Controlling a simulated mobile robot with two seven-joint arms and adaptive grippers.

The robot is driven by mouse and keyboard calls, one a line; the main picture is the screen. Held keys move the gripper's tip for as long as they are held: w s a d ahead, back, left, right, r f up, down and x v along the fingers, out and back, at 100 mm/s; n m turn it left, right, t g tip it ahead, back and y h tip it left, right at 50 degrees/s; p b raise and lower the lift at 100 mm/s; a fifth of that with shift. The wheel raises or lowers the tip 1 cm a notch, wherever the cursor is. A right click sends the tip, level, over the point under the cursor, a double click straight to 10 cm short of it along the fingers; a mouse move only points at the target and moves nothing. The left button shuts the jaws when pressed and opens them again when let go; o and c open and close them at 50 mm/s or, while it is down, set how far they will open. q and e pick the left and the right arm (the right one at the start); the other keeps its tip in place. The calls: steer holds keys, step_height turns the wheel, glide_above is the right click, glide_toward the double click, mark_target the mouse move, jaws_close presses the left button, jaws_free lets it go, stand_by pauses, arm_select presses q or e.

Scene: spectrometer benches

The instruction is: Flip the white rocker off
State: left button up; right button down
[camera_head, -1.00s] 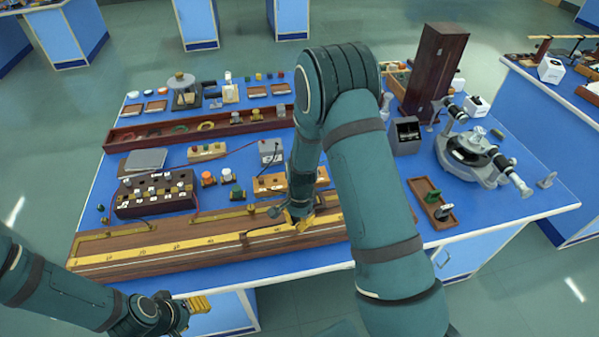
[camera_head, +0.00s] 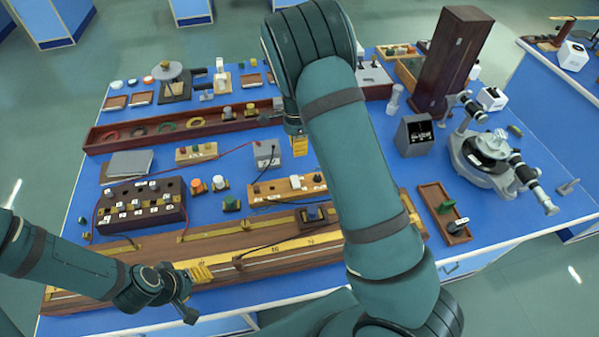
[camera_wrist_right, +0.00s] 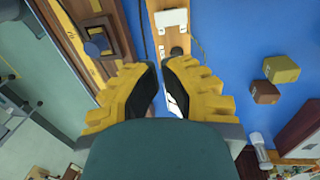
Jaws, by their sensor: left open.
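A narrow light wooden board (camera_head: 283,197) lies behind the long ruled bench. In the right wrist view the board (camera_wrist_right: 193,52) carries a white plate, a dark knob and a white piece (camera_wrist_right: 172,106) that shows between my fingers, partly hidden. My right gripper (camera_head: 299,145) is open above the board; its yellow fingers (camera_wrist_right: 168,80) are apart and empty. My left gripper (camera_head: 200,273) is open at the front edge of the ruled bench, away from the board.
The ruled wooden bench (camera_head: 130,271) with a dark slider (camera_head: 316,217) lies in front of the board. A grey box (camera_head: 266,154) stands behind it. A tall brown cabinet (camera_head: 455,60) and a spectrometer (camera_head: 487,155) stand at the right.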

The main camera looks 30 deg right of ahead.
mark_target(300, 186)
arm_select(q)
steer(key=shift+s+a, duration=0.1)
steer(key=shift+s, duration=0.05)
arm_select(e)
steer(key=shift+s+a+r, duration=0.15)
arm_select(q)
steer(key=shift+f, duration=0.15)
arm_select(e)
steer(key=f, duration=0.4)
steer(key=s+f, duration=0.1)
steer(key=f, duration=0.9)
steer(key=shift+s+a, duration=0.2)
steer(key=shift+s, duration=0.2)
arm_select(q)
steer(key=shift+f+b, duration=0.1)
steer(key=shift+b, duration=0.2)
